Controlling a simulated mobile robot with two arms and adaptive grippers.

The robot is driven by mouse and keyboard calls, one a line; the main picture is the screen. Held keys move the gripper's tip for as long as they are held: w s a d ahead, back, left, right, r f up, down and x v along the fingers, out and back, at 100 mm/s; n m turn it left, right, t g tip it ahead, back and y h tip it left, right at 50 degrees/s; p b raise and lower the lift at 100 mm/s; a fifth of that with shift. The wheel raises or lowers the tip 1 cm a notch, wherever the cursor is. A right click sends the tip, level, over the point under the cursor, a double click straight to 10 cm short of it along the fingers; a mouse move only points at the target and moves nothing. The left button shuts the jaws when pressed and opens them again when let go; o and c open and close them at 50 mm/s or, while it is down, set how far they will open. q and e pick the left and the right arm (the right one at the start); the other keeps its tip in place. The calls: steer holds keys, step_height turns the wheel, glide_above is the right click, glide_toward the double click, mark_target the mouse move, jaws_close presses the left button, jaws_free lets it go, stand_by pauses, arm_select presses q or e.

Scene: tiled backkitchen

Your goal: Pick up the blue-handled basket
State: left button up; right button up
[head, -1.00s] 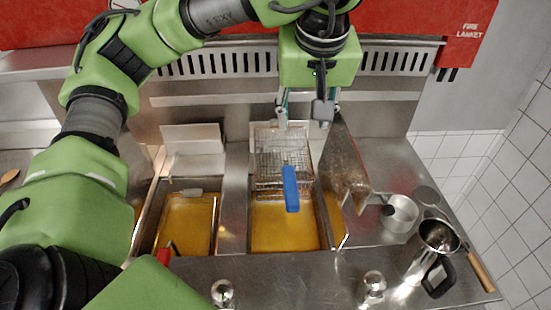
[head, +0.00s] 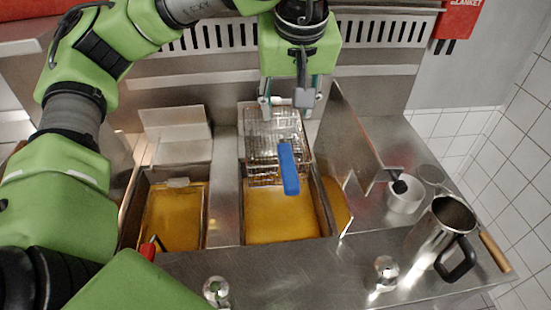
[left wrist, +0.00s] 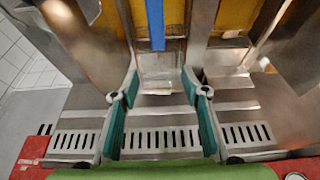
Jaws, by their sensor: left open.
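The wire basket (head: 262,143) with a blue handle (head: 288,169) sits at the back of the middle fryer vat, its handle pointing toward the front over the oil. My left gripper (head: 287,108) is open and empty, pointing down at the basket's rear part, with its fingers in front of the mesh in the picture. I cannot tell its exact height above the mesh. In the left wrist view the open fingers (left wrist: 163,95) stand apart with nothing between them, and the blue handle (left wrist: 156,25) shows at the top. My right gripper is not in view.
A left oil vat (head: 172,217) has a red handle (head: 149,249) near its front, partly hidden by my arm. A tilted metal panel (head: 350,140) stands right of the basket. A small pot (head: 405,195) and a steel jug (head: 440,228) stand on the right counter.

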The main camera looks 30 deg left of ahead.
mark_target(285, 148)
arm_select(q)
steer(key=x, duration=1)
steer(key=shift+s+d+f, duration=0.15)
steer(key=shift+s+f, duration=0.15)
steer(key=shift+f, duration=0.2)
steer(key=p+x, duration=0.2)
steer(key=x, duration=0.3)
steer(key=shift+d+p, duration=0.2)
steer(key=shift+p, duration=0.15)
steer(key=shift+f, duration=0.3)
steer(key=shift+r, duration=0.1)
jaws_close()
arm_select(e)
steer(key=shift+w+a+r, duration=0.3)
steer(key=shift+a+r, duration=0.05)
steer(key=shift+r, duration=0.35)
